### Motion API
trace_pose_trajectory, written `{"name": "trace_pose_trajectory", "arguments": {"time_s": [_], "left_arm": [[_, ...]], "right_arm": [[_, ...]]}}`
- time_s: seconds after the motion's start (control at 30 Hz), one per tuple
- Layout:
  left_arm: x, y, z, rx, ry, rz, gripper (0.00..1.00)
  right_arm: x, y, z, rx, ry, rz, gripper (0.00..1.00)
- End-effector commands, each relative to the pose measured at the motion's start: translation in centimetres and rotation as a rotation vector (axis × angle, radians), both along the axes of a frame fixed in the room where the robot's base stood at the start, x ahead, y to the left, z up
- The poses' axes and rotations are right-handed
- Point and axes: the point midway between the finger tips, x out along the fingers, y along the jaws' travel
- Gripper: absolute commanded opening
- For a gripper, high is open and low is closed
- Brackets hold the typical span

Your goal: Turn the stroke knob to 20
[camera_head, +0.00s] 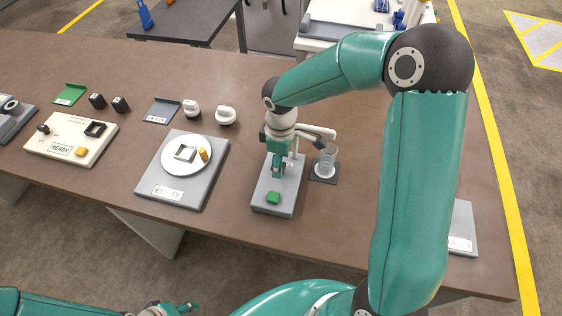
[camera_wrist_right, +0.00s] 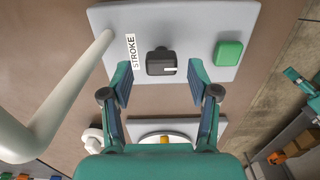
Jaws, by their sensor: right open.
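The stroke knob (camera_wrist_right: 161,62) is a black block with a short white mark, on a grey panel (camera_wrist_right: 205,18) beside a white STROKE label (camera_wrist_right: 132,51). A green button (camera_wrist_right: 229,54) is right of it; it also shows in the head view (camera_head: 273,198). My right gripper (camera_wrist_right: 160,80) is open, pointing down at the panel, its fingertips on either side of the knob; I see no clear contact. In the head view my right gripper (camera_head: 278,165) hides the knob. My left gripper (camera_head: 180,308) is low at the bottom edge, its jaws unclear.
A white arm (camera_head: 315,131) rises beside the panel, near a clear cup (camera_head: 327,160) on a dark pad. Left of the panel is a grey scale (camera_head: 175,190) labelled EMPTY, then a cream READY box (camera_head: 72,137). The brown table (camera_head: 335,225) is bare in front of the cup.

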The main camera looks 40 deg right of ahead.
Motion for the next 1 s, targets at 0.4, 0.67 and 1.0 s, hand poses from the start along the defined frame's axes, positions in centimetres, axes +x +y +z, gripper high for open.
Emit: {"name": "trace_pose_trajectory", "arguments": {"time_s": [0.4, 0.67, 1.0], "left_arm": [[0.0, 0.0, 0.0, 0.0, 0.0, 0.0, 0.4], [0.0, 0.0, 0.0, 0.0, 0.0, 0.0, 0.4], [0.0, 0.0, -0.1, 0.0, 0.0, 0.0, 0.4]], "right_arm": [[0.2, 0.0, 8.0, 0.001, -0.007, 0.0, 0.6], [0.1, 0.0, 10.4, 0.001, -0.003, 0.0, 0.6], [0.1, 0.0, 10.5, 0.001, -0.002, -0.001, 0.6]]}}
